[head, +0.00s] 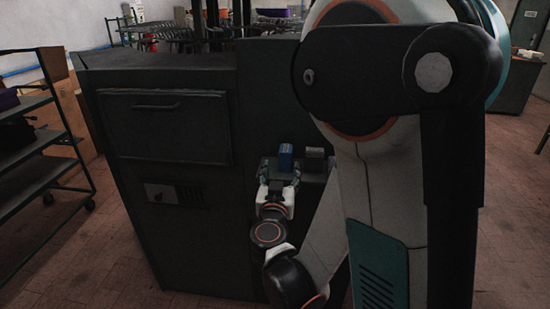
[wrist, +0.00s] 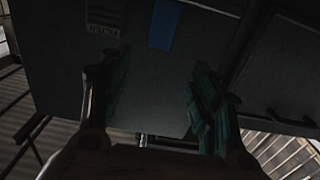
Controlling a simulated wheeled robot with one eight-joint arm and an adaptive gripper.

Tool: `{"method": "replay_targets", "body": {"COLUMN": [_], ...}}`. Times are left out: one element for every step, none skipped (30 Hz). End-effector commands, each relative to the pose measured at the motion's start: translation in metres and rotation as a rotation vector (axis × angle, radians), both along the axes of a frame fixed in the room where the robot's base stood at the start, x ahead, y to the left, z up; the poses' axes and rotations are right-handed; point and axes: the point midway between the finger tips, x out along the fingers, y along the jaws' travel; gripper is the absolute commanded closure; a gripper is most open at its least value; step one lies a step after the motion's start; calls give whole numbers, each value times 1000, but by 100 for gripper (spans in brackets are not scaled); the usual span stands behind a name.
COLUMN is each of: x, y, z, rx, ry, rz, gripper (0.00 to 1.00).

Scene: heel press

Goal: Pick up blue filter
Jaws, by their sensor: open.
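The blue filter (head: 286,157) is a small upright blue block at the grey ledge on the front of the dark machine. In the wrist view it shows as a blue patch (wrist: 163,25) at the top, beyond the fingertips. My gripper (head: 280,171) is open, its teal-lined fingers spread just in front of and below the filter. In the wrist view the gripper (wrist: 150,72) has one finger on each side, with nothing held between them. The filter's lower part is hidden by my gripper in the head view.
A grey block (head: 315,160) stands just right of the filter, near my arm. The dark machine (head: 170,235) fills the centre. A shelf rack (head: 35,150) stands at the left. Tiled floor (head: 85,260) lies clear between rack and machine.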

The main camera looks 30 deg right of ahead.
Motion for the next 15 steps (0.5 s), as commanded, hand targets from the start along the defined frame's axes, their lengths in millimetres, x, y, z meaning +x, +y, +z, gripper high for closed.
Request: {"method": "replay_targets", "body": {"x": [4, 7, 11, 15, 20, 26, 31, 36, 42, 47, 51, 56, 59, 62, 65], "y": [-2, -4, -8, -11, -14, -19, -22, -25, -29, -33, -35, -38, -40, -42, -44], "z": [1, 1, 2, 2, 2, 2, 1, 0, 0, 0, -1, -1, -1, -1, -1], "rx": [-1, -1, -1, -1, -1, -1, -1, -1, -1, -1, -1, -1, -1, -1, -1], "ry": [-3, -4, -4, -4, -4, -4, -4, -3, -3, -3, -3, -3, -3, -3, -3], "rz": [-1, -1, -1, -2, -3, -2, -2, -3, -2, -2, -2, -2, -1, -1, -1], "gripper": [43, 43, 43, 43, 43, 43, 43, 43, 43, 43, 43, 43, 43, 43, 43]}}
